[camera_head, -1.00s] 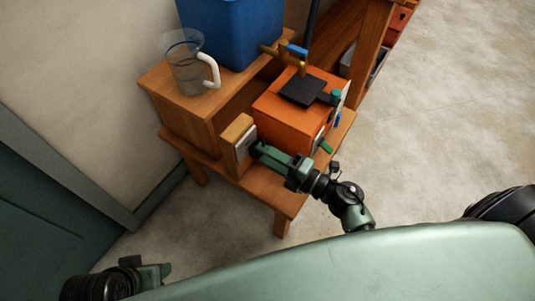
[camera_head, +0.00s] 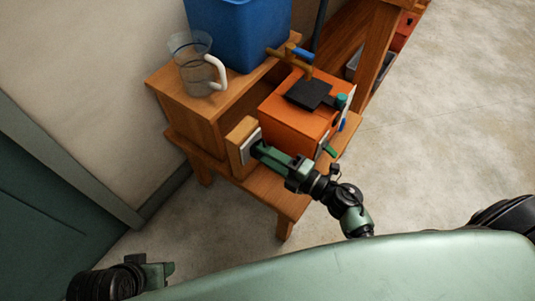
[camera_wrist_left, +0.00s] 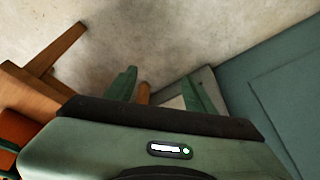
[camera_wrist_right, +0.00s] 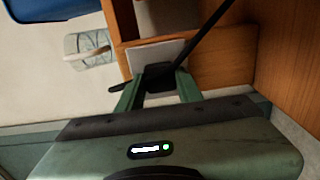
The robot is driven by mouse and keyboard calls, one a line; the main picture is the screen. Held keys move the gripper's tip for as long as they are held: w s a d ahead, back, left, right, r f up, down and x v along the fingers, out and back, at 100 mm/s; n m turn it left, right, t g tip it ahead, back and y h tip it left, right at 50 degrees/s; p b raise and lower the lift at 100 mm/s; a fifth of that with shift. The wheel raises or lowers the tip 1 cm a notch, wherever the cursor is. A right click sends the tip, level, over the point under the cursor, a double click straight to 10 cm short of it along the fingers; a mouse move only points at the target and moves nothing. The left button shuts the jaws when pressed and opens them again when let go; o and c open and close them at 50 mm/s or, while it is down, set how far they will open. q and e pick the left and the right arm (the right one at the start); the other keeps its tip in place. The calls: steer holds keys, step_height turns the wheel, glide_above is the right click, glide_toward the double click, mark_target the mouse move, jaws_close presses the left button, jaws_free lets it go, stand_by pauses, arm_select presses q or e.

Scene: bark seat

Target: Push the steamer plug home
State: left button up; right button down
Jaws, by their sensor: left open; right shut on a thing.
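The steamer is an orange box (camera_head: 293,115) with a dark pad on top, on a wooden bench. A white socket plate (camera_head: 250,144) is on the side of a wooden block (camera_head: 237,138) left of it. My right gripper (camera_head: 260,150) is shut on the black plug (camera_wrist_right: 158,76) at this plate (camera_wrist_right: 150,54). The plug's dark cord crosses the right wrist view to the upper right. The plug face is hidden, so I cannot tell how deep it sits. My left gripper (camera_head: 168,271) is open and empty, low at the left, away from the bench.
A clear jug (camera_head: 193,68) with a white handle and a blue tank (camera_head: 240,32) stand on the wooden box behind the socket. A brass tap (camera_head: 305,60) with a blue lever rises above the steamer. Open floor (camera_head: 430,110) lies to the right.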

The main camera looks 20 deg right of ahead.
steer(key=c, duration=0.9)
jaws_free()
steer(key=shift+o, duration=0.2)
